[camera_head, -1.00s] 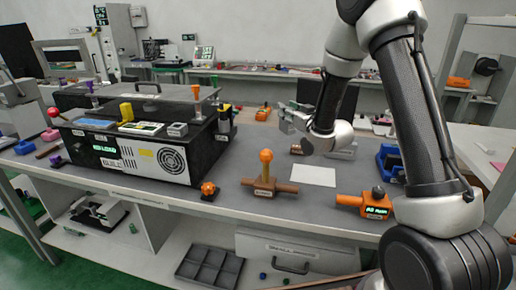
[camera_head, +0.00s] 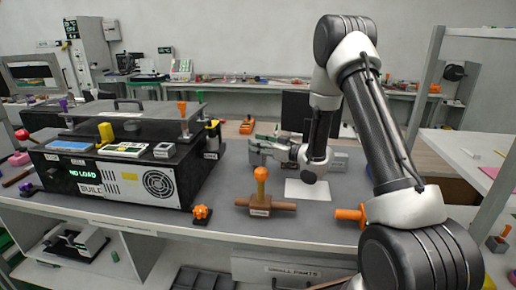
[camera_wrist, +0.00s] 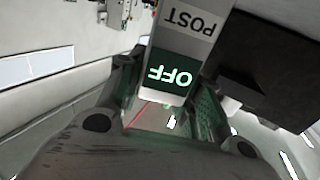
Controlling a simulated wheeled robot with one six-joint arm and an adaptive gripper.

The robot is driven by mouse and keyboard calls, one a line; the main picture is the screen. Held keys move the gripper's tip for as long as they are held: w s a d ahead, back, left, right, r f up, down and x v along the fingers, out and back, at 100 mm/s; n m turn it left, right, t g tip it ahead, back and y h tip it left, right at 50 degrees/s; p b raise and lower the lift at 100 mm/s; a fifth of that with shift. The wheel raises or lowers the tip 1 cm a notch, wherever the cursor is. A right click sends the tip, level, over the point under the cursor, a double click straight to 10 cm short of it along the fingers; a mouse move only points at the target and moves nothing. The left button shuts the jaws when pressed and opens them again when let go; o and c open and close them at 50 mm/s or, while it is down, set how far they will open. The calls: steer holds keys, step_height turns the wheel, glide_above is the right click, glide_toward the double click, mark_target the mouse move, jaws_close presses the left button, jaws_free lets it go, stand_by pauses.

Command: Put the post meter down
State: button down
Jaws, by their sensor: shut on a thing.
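The post meter (camera_wrist: 181,50) is a pale block labelled POST, with a dark green display that reads OFF, upside down in the wrist view. My gripper (camera_wrist: 160,105) is shut on it, with a finger on either side. In the head view my gripper (camera_head: 262,151) points left above the grey bench (camera_head: 230,221), behind the orange-knobbed lever and right of the large black unit. The meter is not clearly distinguishable there, and I cannot tell whether it touches the bench.
A black unit reading NO LOAD (camera_head: 125,183) stands left. An orange-knobbed lever (camera_head: 262,186) and an orange star knob (camera_head: 202,212) are near the front edge. A white sheet (camera_head: 308,190) lies right of the lever. An orange-handled fixture (camera_head: 350,214) is partly hidden by my arm.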

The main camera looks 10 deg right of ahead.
steer(key=shift+f, duration=0.65)
steer(key=shift+f, duration=0.15)
steer(key=c, duration=1)
jaws_free()
steer(key=shift+o, duration=0.2)
